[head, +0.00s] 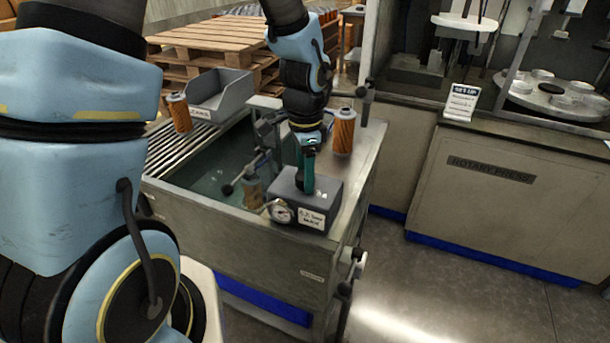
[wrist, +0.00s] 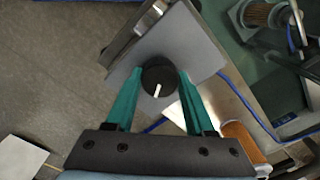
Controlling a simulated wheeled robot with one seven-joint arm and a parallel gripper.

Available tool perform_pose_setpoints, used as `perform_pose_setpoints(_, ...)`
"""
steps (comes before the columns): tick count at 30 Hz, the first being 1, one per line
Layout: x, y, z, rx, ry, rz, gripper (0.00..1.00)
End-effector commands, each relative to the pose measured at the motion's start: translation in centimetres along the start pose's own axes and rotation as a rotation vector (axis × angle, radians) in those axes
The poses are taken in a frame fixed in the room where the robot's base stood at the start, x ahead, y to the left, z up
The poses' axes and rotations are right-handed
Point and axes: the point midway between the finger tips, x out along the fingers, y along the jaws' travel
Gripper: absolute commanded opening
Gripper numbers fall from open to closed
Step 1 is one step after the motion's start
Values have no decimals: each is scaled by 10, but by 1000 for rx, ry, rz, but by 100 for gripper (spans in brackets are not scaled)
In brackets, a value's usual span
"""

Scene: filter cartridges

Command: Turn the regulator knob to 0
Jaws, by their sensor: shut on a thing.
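The black regulator knob (wrist: 160,82) with a white pointer line sits on top of the grey regulator box (wrist: 192,45). In the wrist view the pointer line points down and slightly left, toward my gripper's base. My gripper (wrist: 160,80) has its two teal fingers on either side of the knob, shut on it. In the head view my gripper (head: 307,180) comes down onto the top of the grey box (head: 328,190) and hides the knob. A round gauge (head: 281,211) and a white label (head: 311,219) are on the box's front. Scale marks around the knob are not readable.
The box stands on the near right corner of a metal tank bench (head: 240,240) holding greenish liquid. An orange cartridge (head: 344,132) stands behind the box; another (head: 179,112) stands at left beside a grey bin (head: 219,95). A blue line runs past the box in the wrist view.

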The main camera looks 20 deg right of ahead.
Motion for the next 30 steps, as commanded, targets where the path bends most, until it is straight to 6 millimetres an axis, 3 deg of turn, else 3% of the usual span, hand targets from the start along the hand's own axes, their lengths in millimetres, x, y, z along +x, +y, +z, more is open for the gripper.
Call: perform_pose_setpoints(30,0,0,0,-906,0,-1,0)
